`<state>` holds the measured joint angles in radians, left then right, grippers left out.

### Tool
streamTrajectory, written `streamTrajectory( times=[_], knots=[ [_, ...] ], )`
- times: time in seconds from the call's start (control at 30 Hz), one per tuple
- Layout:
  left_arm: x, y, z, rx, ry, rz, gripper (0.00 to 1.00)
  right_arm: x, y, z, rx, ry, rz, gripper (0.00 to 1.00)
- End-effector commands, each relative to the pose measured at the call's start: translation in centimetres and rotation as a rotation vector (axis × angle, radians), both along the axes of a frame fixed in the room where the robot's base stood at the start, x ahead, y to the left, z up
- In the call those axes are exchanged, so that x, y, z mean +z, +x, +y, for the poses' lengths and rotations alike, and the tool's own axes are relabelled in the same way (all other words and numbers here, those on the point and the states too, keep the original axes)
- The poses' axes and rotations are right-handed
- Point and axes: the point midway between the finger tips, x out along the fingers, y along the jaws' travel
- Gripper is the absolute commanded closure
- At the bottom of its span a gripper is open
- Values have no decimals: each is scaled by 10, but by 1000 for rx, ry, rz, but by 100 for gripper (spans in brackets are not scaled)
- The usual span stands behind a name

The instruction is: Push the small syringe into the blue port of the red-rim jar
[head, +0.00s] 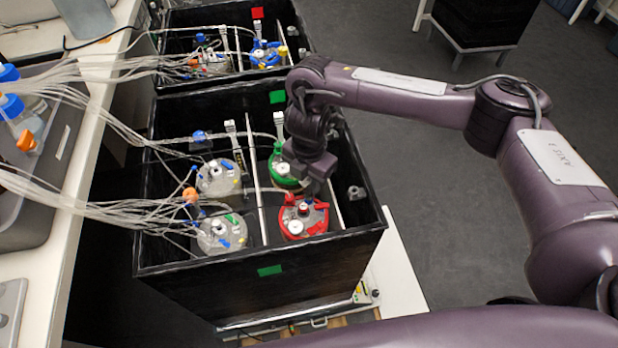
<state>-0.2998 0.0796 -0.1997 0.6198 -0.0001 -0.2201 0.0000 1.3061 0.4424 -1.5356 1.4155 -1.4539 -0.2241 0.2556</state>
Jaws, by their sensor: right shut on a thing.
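The red-rim jar (318,232) stands in the front right of the near black box. Its lid carries white, black, red and blue fittings; they are too small for me to tell the blue port surely. My right gripper (316,186) points down just above the back right of this lid. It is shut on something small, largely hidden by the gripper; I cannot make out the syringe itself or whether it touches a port. My left gripper is not in view.
A green-rim jar (282,172) stands behind the red-rim jar, partly covered by my right arm. Two clear-rimmed jars (222,236) (219,178) stand to the left, with bundled tubes. The black box walls (335,262) surround the jars. A second box (200,98) stands behind.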

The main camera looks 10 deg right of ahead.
Motion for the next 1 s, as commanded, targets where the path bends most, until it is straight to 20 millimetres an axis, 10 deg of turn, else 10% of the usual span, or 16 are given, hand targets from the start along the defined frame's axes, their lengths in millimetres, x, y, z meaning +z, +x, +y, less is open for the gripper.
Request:
streamTrajectory(
  times=[0.93,1.0],
  knots=[
    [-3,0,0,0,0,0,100,-7,0,0,1,0,0,100],
    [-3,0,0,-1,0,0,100,-7,0,0,1,0,0,71]
  ],
)
